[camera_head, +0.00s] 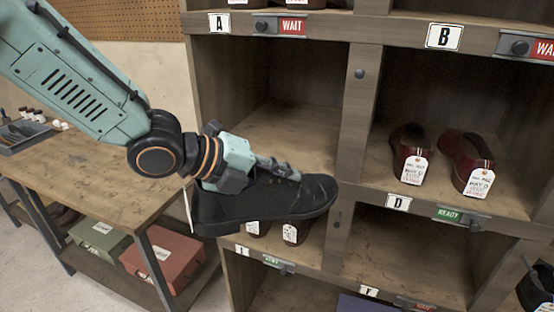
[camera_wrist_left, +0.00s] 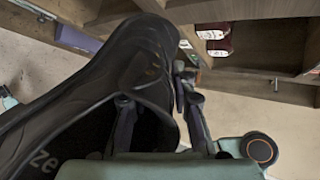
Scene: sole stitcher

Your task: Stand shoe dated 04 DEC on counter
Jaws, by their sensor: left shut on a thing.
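A black shoe (camera_head: 262,202) is held in front of the shelf unit in the head view, toe to the right, sole down. My left gripper (camera_head: 285,172) is shut on it at its upper opening. In the left wrist view the black shoe (camera_wrist_left: 95,85) fills the left and middle, with the gripper fingers (camera_wrist_left: 155,110) at its opening. A tag (camera_head: 188,208) hangs at its heel, edge-on, so its date cannot be read. A wooden counter (camera_head: 95,165) stands to the left.
The shelf unit (camera_head: 358,130) has lettered compartments. Dark red tagged shoes (camera_head: 410,155) stand in one, and more tagged shoes (camera_head: 293,232) sit below the held shoe. A tray (camera_head: 25,133) with small bottles is at the counter's far left. Boxes (camera_head: 165,258) lie under the counter. The counter's middle is clear.

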